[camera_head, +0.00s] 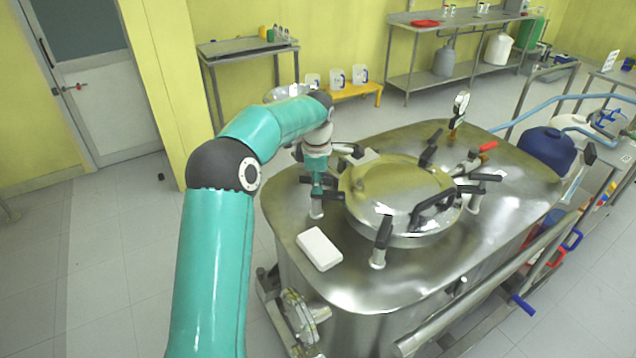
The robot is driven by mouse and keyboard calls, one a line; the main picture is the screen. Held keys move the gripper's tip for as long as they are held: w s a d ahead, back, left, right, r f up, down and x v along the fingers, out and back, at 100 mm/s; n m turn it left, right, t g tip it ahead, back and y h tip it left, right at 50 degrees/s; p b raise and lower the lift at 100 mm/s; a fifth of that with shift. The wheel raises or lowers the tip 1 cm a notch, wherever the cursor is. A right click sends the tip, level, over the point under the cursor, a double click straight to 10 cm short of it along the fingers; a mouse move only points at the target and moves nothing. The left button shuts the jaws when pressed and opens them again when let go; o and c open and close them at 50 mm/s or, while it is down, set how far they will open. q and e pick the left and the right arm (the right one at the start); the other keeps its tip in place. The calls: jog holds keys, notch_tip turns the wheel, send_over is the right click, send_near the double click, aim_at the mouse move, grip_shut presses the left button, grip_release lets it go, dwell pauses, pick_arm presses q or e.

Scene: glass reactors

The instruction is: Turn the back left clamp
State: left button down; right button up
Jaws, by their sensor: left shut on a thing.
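A steel reactor vessel (470,255) has a round domed lid (385,185) on its top, with several black-handled clamps around the rim. My left arm reaches in from the left over the vessel. My left gripper (317,186) points down at the left side of the lid and is shut on a clamp (317,208) there. The gripper hides most of that clamp's handle. Another clamp (380,245) stands at the lid's front, its black handle raised. A further clamp (475,195) is at the lid's right. My right gripper is not in view.
A white box (319,248) lies on the vessel top, in front of the gripped clamp. A red-handled valve (486,147) and a gauge (460,104) stand behind the lid. A blue container (547,148) is beyond the right side. Open floor (95,260) lies to the left.

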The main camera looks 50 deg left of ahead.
pick_arm(q)
jog(key=shift+w+a+r+n+y, duration=0.1)
jog(key=shift+n+y, duration=0.05)
jog(key=shift+n, duration=0.65)
jog(key=shift+w+a+r+n+y, duration=0.1)
jog(key=shift+n+y, duration=0.05)
jog(key=shift+n, duration=0.65)
jog(key=c, duration=1)
grip_release()
jog(key=shift+s, duration=0.1)
jog(key=shift+c, duration=0.2)
jog(key=shift+o, duration=0.2)
jog(key=shift+f, duration=0.1)
jog(key=shift+d, duration=0.1)
jog(key=v, duration=1.2)
jog(key=shift+f, duration=0.1)
